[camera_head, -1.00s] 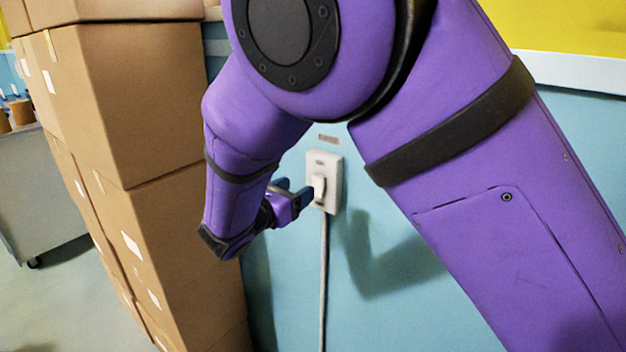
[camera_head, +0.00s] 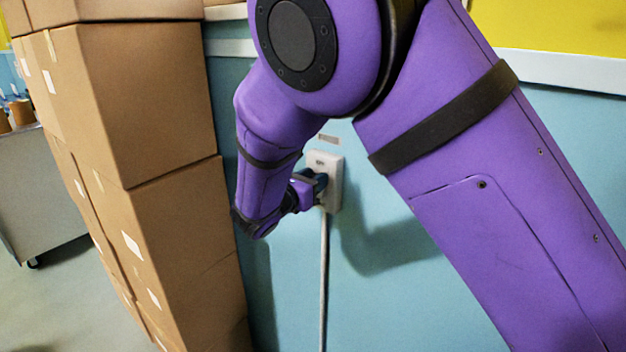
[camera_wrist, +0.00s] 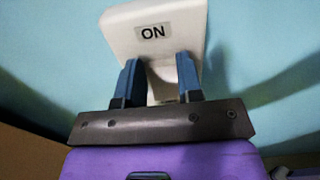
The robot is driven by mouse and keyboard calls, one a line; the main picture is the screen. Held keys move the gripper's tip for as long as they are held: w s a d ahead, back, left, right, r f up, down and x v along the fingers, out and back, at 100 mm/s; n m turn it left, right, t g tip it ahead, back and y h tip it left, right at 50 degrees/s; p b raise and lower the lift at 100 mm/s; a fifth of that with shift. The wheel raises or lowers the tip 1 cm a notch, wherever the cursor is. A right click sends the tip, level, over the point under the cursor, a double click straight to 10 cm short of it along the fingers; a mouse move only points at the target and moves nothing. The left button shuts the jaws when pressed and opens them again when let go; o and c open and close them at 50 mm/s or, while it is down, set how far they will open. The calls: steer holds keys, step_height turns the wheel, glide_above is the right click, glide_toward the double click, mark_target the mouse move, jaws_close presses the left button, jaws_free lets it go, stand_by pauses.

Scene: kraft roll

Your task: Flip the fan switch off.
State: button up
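The fan switch (camera_head: 333,178) is a white box on the blue wall, with a small plate above it. In the wrist view the switch box (camera_wrist: 190,25) fills the top middle and bears a label reading ON. My gripper (camera_head: 318,182) is at the front of the switch. In the wrist view its two blue fingers (camera_wrist: 159,62) stand apart, one on each side of the pale toggle (camera_wrist: 160,80). I cannot tell whether they touch it. The head view hides the toggle behind the fingers.
Stacked cardboard boxes (camera_head: 140,100) stand close to the left of my arm. A pale conduit (camera_head: 323,280) runs down the wall from the switch. A grey cabinet (camera_head: 35,195) stands at the far left. The wall right of the switch is clear.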

steer(key=shift+c, duration=0.6)
steer(key=shift+s+a+f+t+h, duration=0.1)
steer(key=shift+s+f+t+h, duration=0.1)
steer(key=shift+t+h, duration=0.4)
steer(key=shift+s+a+f+t+h, duration=0.1)
steer(key=shift+f+t+h, duration=0.05)
steer(key=shift+t+h, duration=0.45)
steer(key=o, duration=0.9)
steer(key=shift+o, duration=0.2)
steer(key=v, duration=1)
steer(key=shift+s+a+f, duration=0.15)
steer(key=shift+s+a, duration=0.05)
steer(key=shift+s, duration=0.1)
